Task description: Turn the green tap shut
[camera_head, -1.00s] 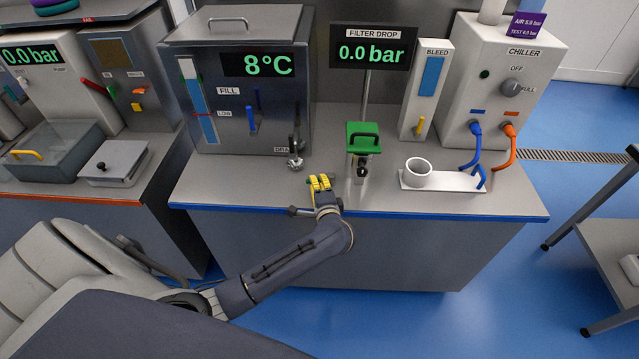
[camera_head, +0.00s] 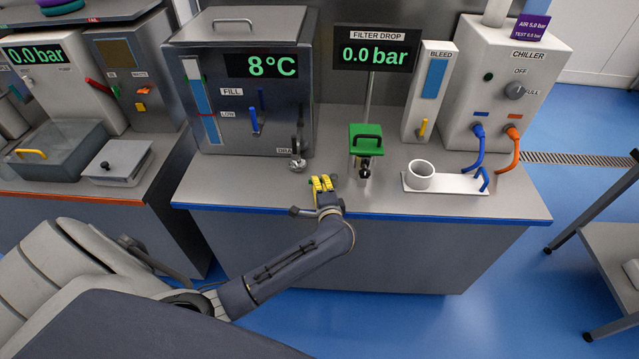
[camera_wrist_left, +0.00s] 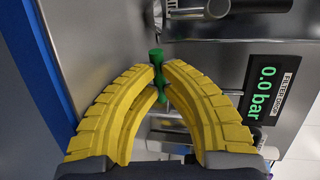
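In the left wrist view a small green handle with rounded ends (camera_wrist_left: 158,66) shows at the gap between the fingertips (camera_wrist_left: 160,73). The fingers are open a little and hide part of it. I cannot tell whether they touch it. My right gripper is not in view.
A metal drain tap (camera_head: 297,160) hangs from the tank (camera_head: 240,90) behind and left of my gripper. A white mug (camera_head: 420,174) stands on a white tray (camera_head: 450,184) to the right. Blue and orange hoses run from the chiller (camera_head: 506,85). The front bench edge is close.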

